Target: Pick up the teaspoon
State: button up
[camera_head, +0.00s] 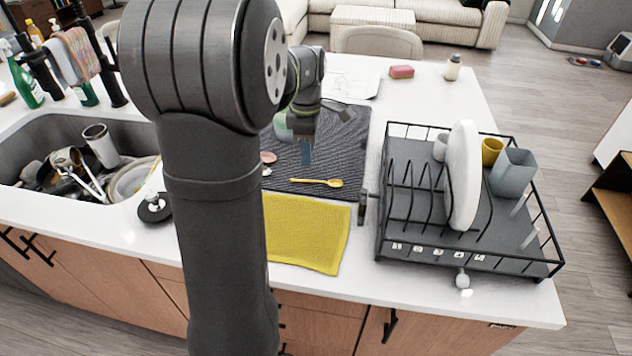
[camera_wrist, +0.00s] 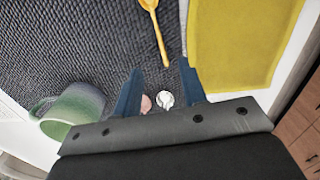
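The golden-yellow teaspoon (camera_head: 318,182) lies on the dark textured mat (camera_head: 345,140), its bowl to the right in the head view. In the wrist view the teaspoon (camera_wrist: 157,28) is at the top, and its handle end reaches close to the gap between my fingertips. My gripper (camera_head: 306,156) is behind the teaspoon in the head view, pointing down. In the wrist view my gripper (camera_wrist: 161,68) has its two blue fingers apart, with nothing held between them. The exact height above the mat cannot be told.
A yellow cloth (camera_head: 308,235) lies in front of the mat. A black dish rack (camera_head: 400,215) with a white plate (camera_head: 463,175) is right; a full sink (camera_head: 30,140) is left.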

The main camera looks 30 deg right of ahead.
aim_at(308, 179)
notch_tip(308, 179, down, 9)
jog(key=shift+r, duration=0.15)
grip_shut()
dwell(0.4)
